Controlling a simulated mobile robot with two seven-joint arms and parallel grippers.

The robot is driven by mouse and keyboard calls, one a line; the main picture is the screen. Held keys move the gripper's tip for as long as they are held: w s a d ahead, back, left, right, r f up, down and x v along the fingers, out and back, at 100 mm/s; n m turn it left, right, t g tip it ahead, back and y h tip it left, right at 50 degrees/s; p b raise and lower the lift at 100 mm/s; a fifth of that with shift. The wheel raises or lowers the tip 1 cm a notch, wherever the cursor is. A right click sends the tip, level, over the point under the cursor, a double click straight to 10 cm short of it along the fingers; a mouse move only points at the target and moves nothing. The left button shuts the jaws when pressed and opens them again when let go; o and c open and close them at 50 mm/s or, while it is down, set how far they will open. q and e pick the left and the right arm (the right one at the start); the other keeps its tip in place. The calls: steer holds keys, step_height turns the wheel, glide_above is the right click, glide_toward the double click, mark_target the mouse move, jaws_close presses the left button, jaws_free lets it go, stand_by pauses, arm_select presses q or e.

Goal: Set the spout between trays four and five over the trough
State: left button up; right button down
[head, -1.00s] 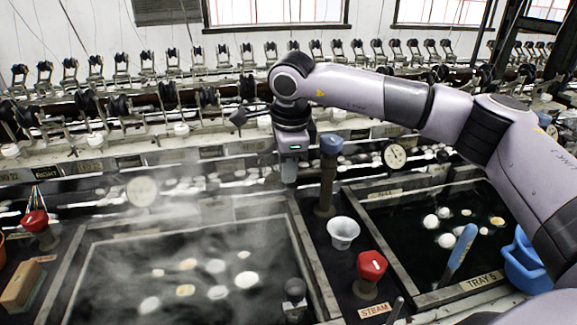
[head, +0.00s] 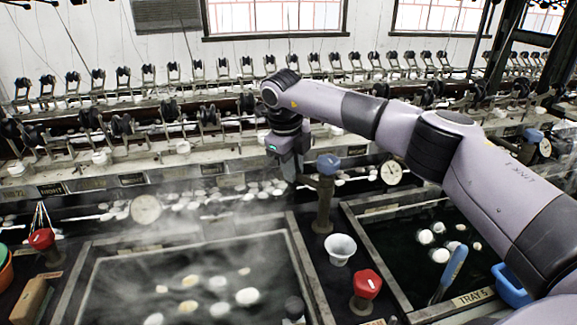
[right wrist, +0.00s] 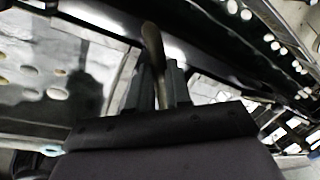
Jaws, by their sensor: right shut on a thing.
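The spout post (head: 324,205), dark with a blue knob (head: 328,164) on top, stands upright on the strip between the steaming left tray and the tray marked TRAY 5. A short dark spout arm (head: 309,181) reaches left from it. My right gripper (head: 290,176) is at that arm's left end, low behind the left tray's far edge. In the right wrist view its fingers (right wrist: 157,88) are shut on a brownish rod (right wrist: 152,42), which appears to be the spout. The spout's tip is hard to make out. I cannot single out the trough for sure. My left gripper is not in view.
The left tray (head: 308,272) steams and holds several pale cocoons. Tray 5 (head: 400,300) holds cocoons and a blue-handled tool (head: 452,268). A white cup (head: 340,249) and a red steam knob (head: 367,284) stand on the strip. Reeling machinery (head: 125,125) lines the back.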

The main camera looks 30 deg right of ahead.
steer(key=shift+w+d+m+g+p, duration=0.15)
steer(key=shift+d+m+p, duration=0.3)
steer(key=shift+d+m, duration=0.45)
steer(key=shift+w+d+m+g+p, duration=0.2)
steer(key=shift+d+m+p, duration=0.3)
steer(key=shift+m, duration=0.6)
steer(key=shift+w+d+m+g+p, duration=0.15)
steer(key=shift+d+m+p, duration=0.2)
steer(key=shift+d+m, duration=0.55)
steer(key=shift+a, duration=0.1)
steer(key=c, duration=1.1)
jaws_free()
steer(key=shift+o, duration=0.2)
step_height(320, 180, up, 7)
steer(key=a, duration=0.1)
steer(key=shift+a+b, duration=0.2)
steer(key=shift+b, duration=0.2)
